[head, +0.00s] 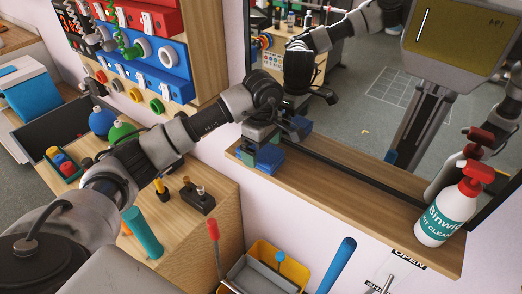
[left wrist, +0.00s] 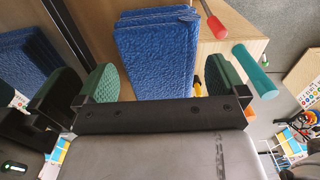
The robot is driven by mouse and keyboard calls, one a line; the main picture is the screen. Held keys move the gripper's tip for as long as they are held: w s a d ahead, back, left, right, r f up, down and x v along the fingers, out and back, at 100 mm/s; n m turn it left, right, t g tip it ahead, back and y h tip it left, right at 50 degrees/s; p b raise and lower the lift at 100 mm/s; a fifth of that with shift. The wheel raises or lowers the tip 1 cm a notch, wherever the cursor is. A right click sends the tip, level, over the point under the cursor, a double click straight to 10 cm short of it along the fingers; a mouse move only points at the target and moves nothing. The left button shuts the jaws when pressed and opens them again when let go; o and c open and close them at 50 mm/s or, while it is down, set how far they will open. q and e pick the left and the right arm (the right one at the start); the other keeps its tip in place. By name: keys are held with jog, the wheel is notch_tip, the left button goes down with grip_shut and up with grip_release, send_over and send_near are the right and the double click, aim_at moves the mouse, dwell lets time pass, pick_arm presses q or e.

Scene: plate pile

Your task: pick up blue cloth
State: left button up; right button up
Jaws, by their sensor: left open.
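The blue cloth (head: 268,162) lies folded in a thick stack on the wooden ledge (head: 350,190) under the mirror, at the ledge's left end. My left gripper (head: 274,144) is right over it, with its arm coming in from the left. In the left wrist view the cloth (left wrist: 157,55) lies between and beyond the two green-padded fingers of the open gripper (left wrist: 164,78). I cannot tell whether the pads touch it. In the head view the gripper partly hides the cloth. My right gripper is not in view.
The mirror (head: 385,95) behind the ledge reflects my arm and body. A spray bottle (head: 447,208) stands at the ledge's right end. Below left is a wooden cabinet (head: 205,228) with a teal cylinder (head: 143,233). A red-handled tool (head: 214,232) rises beside a yellow bin (head: 268,254).

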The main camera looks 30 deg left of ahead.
pick_arm(q)
jog(key=shift+f, duration=0.95)
jog(key=shift+c, duration=0.2)
jog(key=c, duration=0.9)
jog(key=shift+r, duration=0.1)
